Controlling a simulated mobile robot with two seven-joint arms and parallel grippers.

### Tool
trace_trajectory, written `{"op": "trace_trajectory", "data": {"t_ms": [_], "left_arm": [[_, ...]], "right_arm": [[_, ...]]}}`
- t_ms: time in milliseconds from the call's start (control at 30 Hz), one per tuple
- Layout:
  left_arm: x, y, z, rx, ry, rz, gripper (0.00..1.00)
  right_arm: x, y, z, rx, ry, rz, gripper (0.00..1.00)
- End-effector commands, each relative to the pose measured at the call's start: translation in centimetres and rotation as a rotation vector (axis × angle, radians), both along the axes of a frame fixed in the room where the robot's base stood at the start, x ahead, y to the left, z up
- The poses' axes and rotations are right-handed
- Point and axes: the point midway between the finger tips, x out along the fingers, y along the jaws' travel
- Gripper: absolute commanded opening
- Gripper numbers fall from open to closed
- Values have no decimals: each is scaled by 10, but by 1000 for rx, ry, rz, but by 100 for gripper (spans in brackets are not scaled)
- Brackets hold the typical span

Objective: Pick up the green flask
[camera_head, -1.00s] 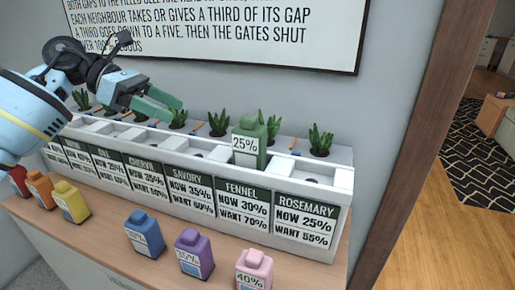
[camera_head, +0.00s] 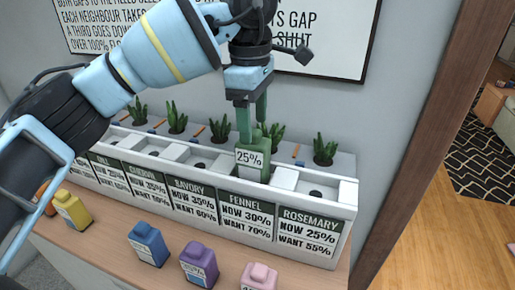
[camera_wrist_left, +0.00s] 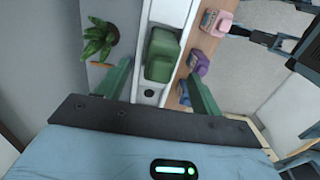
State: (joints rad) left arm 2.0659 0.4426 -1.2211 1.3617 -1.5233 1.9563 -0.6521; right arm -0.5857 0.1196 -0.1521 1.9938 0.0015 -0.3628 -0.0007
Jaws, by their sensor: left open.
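The green flask (camera_head: 254,164), labelled 25%, stands upright in a slot of the white planter, behind the FENNEL label. My left gripper (camera_head: 252,112) is above the flask, pointing down, with its green fingers spread and nothing held. In the left wrist view the flask (camera_wrist_left: 162,55) appears in the gap between the two fingers (camera_wrist_left: 159,70), apart from both. How far the fingertips reach down beside the flask is hard to tell.
The white planter (camera_head: 342,198) has several slots and plants; one plant (camera_head: 273,136) is close behind the flask. Yellow (camera_head: 73,210), blue (camera_head: 148,245), purple (camera_head: 199,263) and pink (camera_head: 259,277) flasks stand on the wooden counter in front. A wall sign (camera_head: 345,45) hangs behind.

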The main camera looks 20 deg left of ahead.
Motion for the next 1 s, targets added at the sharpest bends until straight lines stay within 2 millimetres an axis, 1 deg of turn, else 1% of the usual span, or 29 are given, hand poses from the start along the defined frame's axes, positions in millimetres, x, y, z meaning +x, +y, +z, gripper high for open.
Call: {"op": "trace_trajectory", "data": {"t_ms": [67, 233, 500, 667, 767, 1000], "left_arm": [[-1, 0, 2, 34, -3, 0, 66], [-1, 0, -2, 39, 0, 0, 66], [-2, 1, -25, 36, 1, -1, 66], [-2, 1, -28, 35, 0, -1, 66], [-1, 2, -36, 35, 0, 0, 66], [-1, 4, -69, 35, 0, 0, 66]], "right_arm": [[-3, 4, 4, 8, 4, -8, 62], [-4, 4, 3, 8, 7, -9, 62], [-4, 4, 3, 8, 5, -8, 62], [-3, 4, 4, 8, 4, -8, 62], [-2, 4, 6, 8, 0, -8, 62], [2, 4, 11, 8, -11, -9, 62]]}}
